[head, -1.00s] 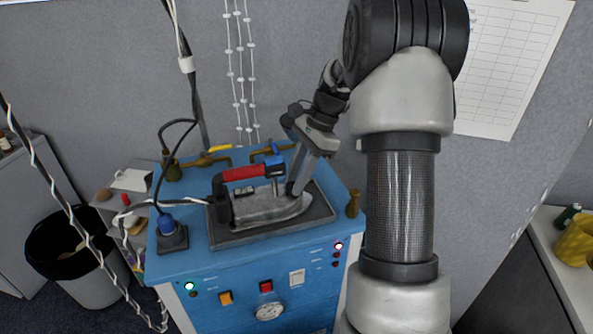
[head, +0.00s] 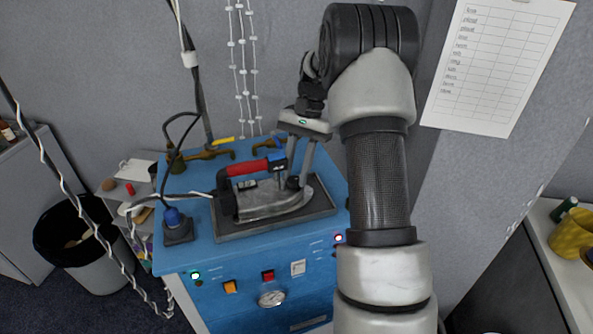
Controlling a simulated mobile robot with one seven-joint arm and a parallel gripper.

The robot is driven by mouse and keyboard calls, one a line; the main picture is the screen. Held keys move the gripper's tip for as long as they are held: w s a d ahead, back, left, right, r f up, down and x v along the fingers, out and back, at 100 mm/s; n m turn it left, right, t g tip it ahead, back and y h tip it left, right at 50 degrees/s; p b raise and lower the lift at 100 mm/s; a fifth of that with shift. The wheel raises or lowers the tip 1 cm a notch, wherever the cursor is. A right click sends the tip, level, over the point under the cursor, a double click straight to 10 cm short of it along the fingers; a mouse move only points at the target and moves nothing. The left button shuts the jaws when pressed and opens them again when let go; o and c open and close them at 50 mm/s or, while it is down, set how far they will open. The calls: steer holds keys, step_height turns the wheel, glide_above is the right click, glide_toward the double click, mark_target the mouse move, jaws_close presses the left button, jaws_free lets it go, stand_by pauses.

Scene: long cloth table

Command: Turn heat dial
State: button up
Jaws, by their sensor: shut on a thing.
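A steam iron (head: 262,206) with a red handle (head: 247,168) lies flat on a dark rest plate (head: 240,231) on top of the blue machine. The small dark heat dial (head: 293,183) sits on the iron's body near its right end, partly hidden by the fingers. My gripper (head: 298,178) reaches down from above and behind, its two fingers on either side of the dial and shut on it. The dial's markings are too small to read.
The blue machine (head: 215,262) has buttons, lamps and a round gauge (head: 271,299) on its front. A blue-capped fitting (head: 177,226) with a cable stands left of the iron. Hanging cords and a bin (head: 85,245) are at the left, a counter with a yellow cup (head: 570,236) at the right.

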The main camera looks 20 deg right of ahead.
stand_by(0.4)
steer(key=o, duration=1.1)
steer(key=shift+c, duration=0.2)
steer(key=shift+r, duration=0.1)
steer(key=v, duration=1.7)
steer(key=shift+r, duration=0.15)
steer(key=shift+w, duration=0.1)
